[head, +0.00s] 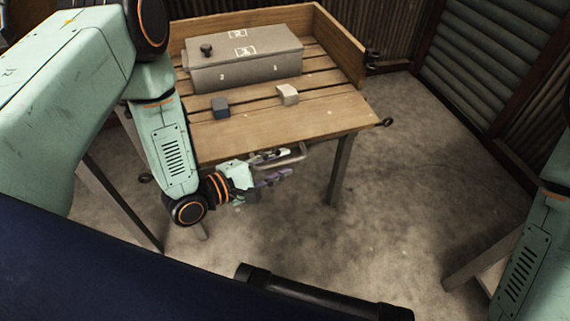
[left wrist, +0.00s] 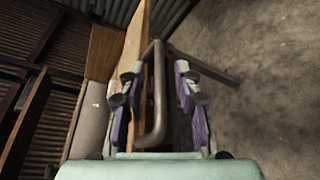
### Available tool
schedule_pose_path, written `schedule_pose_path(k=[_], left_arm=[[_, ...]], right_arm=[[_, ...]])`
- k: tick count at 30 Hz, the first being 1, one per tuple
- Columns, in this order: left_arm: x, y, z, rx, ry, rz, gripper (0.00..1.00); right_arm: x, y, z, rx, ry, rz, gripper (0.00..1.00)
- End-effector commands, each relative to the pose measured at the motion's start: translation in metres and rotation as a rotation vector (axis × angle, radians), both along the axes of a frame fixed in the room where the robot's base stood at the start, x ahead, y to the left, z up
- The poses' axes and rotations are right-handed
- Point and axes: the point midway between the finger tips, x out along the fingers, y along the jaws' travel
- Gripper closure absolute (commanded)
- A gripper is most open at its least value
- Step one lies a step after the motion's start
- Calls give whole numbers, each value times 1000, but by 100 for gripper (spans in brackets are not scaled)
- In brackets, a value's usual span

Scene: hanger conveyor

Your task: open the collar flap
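I cannot make out a collar flap in either view. My left gripper (head: 274,168) is at the front edge of a wooden table, below its top. A bent grey metal handle (head: 292,158) is at that edge. In the left wrist view the handle (left wrist: 157,100) runs between the two purple-padded fingers of the left gripper (left wrist: 159,98). The fingers are apart, with gaps showing on both sides of the bar. Part of my right arm shows at the right edge of the head view, but its gripper is out of view.
The slatted wooden table (head: 285,122) has raised boards at the back and right. On it are a long grey box (head: 250,70) with a black knob (head: 206,50), a blue-grey cube (head: 220,108) and a pale cube (head: 288,94). The concrete floor (head: 400,170) right of the table is clear.

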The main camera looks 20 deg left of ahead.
Motion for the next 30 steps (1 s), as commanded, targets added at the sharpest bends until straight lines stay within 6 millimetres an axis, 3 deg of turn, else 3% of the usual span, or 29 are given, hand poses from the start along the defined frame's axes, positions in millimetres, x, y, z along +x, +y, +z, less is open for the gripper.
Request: schedule_pose_path(k=[6, 14, 26, 30], left_arm=[[13, -10, -3, 0, -1, -1, 66], [15, -11, -2, 0, -1, 0, 66], [14, -11, -2, 1, -1, 0, 99], [14, -11, -3, 0, 0, 0, 100]], right_arm=[[0, 0, -6, 0, 0, 0, 60], [0, 0, -5, 0, 0, 0, 60], [0, 0, -5, 0, 0, 0, 60], [0, 0, -5, 0, 0, 0, 60]])
